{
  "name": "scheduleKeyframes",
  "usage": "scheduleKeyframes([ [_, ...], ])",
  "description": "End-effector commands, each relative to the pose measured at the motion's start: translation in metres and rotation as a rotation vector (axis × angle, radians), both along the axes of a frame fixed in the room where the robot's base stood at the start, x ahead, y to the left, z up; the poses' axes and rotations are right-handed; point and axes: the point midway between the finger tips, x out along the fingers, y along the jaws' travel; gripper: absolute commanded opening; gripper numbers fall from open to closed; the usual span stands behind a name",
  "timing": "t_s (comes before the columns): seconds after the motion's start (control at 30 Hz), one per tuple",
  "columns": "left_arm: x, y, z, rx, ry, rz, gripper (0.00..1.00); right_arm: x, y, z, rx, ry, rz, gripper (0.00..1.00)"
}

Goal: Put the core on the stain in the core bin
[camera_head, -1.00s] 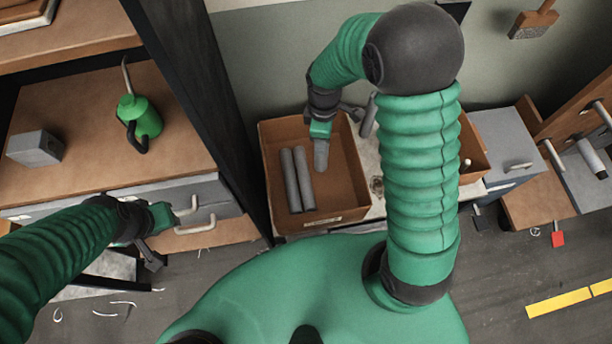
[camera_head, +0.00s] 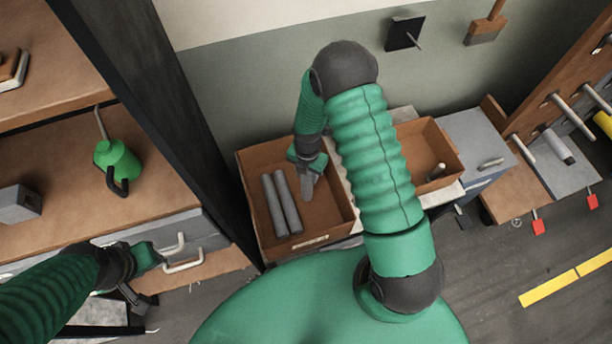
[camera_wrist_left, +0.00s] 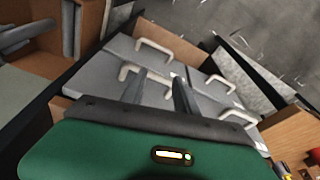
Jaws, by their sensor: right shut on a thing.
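The core bin (camera_head: 325,228) is an open brown cardboard box on the bench at centre, with a pale label on its front. Two dark grey cores (camera_head: 281,203) lie side by side in its left half. My right gripper (camera_head: 308,178) points down over the bin's right half, shut on a grey core (camera_head: 307,190), which is partly hidden by the gripper. I cannot tell if this core touches the bin floor. The stain is not visible; my right arm covers part of the bench. My left gripper (camera_head: 143,278) is open and empty by the drawers; its fingers show in the left wrist view (camera_wrist_left: 158,90).
A second brown box (camera_head: 440,148) holding a small pale piece stands right of my right arm. A green oil can (camera_head: 117,160) stands on the left shelf. A dark post (camera_head: 165,110) rises left of the bin. Drawer handles (camera_head: 183,266) stick out near my left gripper.

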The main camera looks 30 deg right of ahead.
Motion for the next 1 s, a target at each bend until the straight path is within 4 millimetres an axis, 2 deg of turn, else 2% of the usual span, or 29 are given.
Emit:
scheduleKeyframes([
  [0.1,0.0,0.0,0.001,0.0,0.0,0.0,0.36,0.0,-0.001,-0.01,-0.002,-0.001,0.0,0.0],
  [0.37,0.0,0.0,-0.001,0.0,0.0,0.0,0.36,0.0,0.0,-0.012,-0.001,-0.002,-0.001,0.0],
  [0.4,0.0,0.0,-0.001,0.0,0.0,0.0,0.36,0.0,0.0,-0.012,-0.001,-0.002,-0.002,0.4],
  [0.57,0.0,0.0,-0.001,0.0,0.0,0.0,0.36,0.0,0.0,-0.011,0.0,-0.001,-0.001,0.59],
  [0.83,0.0,0.0,0.0,0.0,0.0,0.0,0.36,0.001,0.0,-0.01,-0.001,-0.002,-0.001,0.59],
  [0.93,0.0,0.0,0.0,0.0,0.0,0.0,0.36,0.001,-0.001,-0.003,-0.001,-0.004,-0.002,0.59],
  [1.0,0.0,0.0,-0.001,0.0,0.0,0.0,0.36,0.002,-0.001,0.009,0.0,-0.005,-0.001,0.59],
])
